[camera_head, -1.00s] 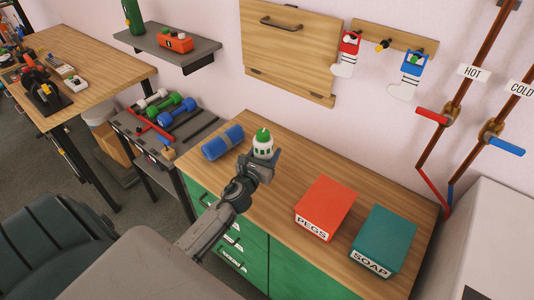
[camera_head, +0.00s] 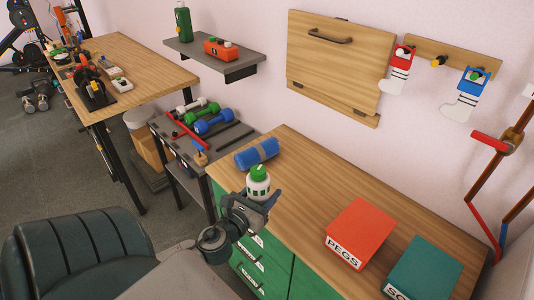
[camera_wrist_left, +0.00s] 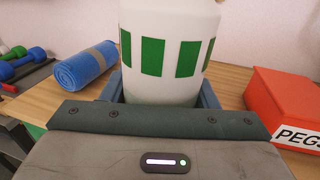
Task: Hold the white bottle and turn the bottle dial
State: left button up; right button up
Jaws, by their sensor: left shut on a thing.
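The white bottle (camera_head: 258,188) has green rectangles around it and a green dial (camera_head: 258,171) on top. It stands about upright in my left gripper (camera_head: 257,200), over the front left part of the counter in the head view. In the left wrist view the bottle (camera_wrist_left: 172,75) fills the middle, with a blue finger on each side of it; its top and dial are cut off there. The left gripper is shut on the bottle. I cannot tell if its base touches the counter. My right gripper is in neither view.
A blue roll (camera_head: 257,153) lies behind the bottle on the wooden counter (camera_head: 310,190). A red PEGS box (camera_head: 362,230) and a teal SOAP box (camera_head: 425,270) stand to the right. A dumbbell rack (camera_head: 235,140) is at left. A dark chair (camera_head: 80,250) is front left.

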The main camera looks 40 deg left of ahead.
pick_arm(q)
jog(key=shift+w+r, duration=0.1)
jog(key=shift+w, duration=0.2)
jog(key=w+f+p, duration=0.1)
jog(key=w, duration=0.4)
jog(key=w+f+p, duration=0.1)
jog(key=w, duration=0.4)
jog(key=w+d+f+p, duration=0.1)
jog(key=w+f+p, duration=0.1)
jog(key=w, duration=0.3)
jog(key=shift+w+d, duration=0.1)
jog(key=shift+w, duration=0.1)
jog(key=shift+f+b, duration=0.35)
jog(key=shift+b, duration=0.1)
jog(key=shift+f, duration=0.2)
